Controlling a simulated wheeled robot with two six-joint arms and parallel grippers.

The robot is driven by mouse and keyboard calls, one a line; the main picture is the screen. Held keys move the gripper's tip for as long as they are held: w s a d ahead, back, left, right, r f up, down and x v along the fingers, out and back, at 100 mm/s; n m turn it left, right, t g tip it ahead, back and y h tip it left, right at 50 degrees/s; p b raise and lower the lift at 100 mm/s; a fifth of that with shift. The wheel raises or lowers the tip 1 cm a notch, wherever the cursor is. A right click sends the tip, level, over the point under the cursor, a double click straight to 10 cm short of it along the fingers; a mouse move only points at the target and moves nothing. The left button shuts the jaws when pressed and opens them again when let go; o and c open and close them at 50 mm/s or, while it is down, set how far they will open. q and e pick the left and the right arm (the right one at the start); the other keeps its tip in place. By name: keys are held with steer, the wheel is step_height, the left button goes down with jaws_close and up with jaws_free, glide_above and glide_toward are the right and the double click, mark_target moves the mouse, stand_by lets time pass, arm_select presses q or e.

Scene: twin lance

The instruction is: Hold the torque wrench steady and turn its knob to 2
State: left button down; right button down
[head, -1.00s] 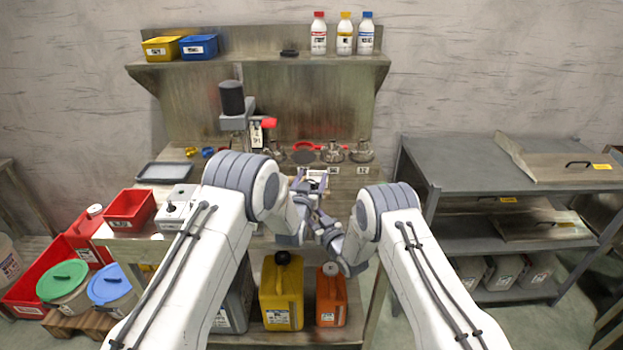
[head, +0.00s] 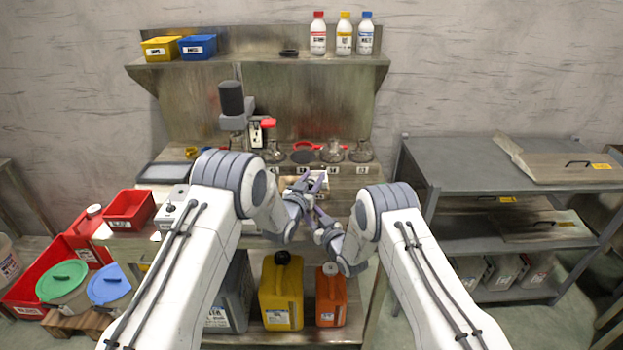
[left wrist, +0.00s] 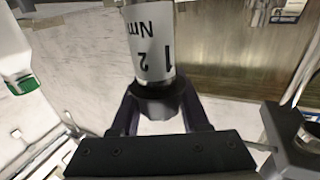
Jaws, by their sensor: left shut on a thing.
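In the left wrist view the torque wrench (left wrist: 150,40) shows as a metal shaft with a white label reading "Nm", 1 and 2, upside down. Its dark faceted knob (left wrist: 158,102) is between the two fingers of my left gripper (left wrist: 160,112), which is shut on it. In the head view my left gripper (head: 313,186) is over the front middle of the bench. My right gripper (head: 317,213) is close beside it, pointing up and left; its jaw opening is too small to tell. The wrench is hard to make out there, and the knob's setting cannot be read.
Several glass flasks (head: 332,152) stand behind the grippers on the bench. A stand with a black cylinder (head: 231,98) is at the back left. A red bin (head: 130,207) is at the left. Yellow (head: 282,290) and orange (head: 331,298) canisters are below.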

arm_select(q)
steer(key=m+g+h, duration=0.1)
steer(key=h, duration=0.1)
steer(key=m+g+h, duration=0.2)
steer(key=d+m+g+h, duration=0.1)
steer(key=m+h, duration=0.1)
steer(key=shift+s+r+g+h, duration=0.1)
steer(key=shift+s+g+h, duration=0.2)
steer(key=shift+g+h, duration=0.1)
steer(key=shift+s+d+m+g+h, duration=0.1)
steer(key=shift+s+m+g+h, duration=0.1)
steer(key=shift+m+g+h, duration=0.6)
steer(key=shift+s+d+m+g+h, duration=0.15)
steer(key=shift+m+g+h, duration=0.25)
steer(key=shift+m+g, duration=0.65)
steer(key=shift+s+d+m+g+h, duration=0.1)
steer(key=shift+s+m+g+h, duration=0.1)
steer(key=shift+m+g+h, duration=0.75)
arm_select(e)
steer(key=shift+a, duration=0.1)
arm_select(q)
steer(key=shift+s+g+y, duration=0.1)
steer(key=shift+g+y, duration=0.25)
steer(key=shift+g, duration=0.15)
steer(key=shift+c, duration=1.9)
jaws_free()
step_height(320, 180, up, 10)
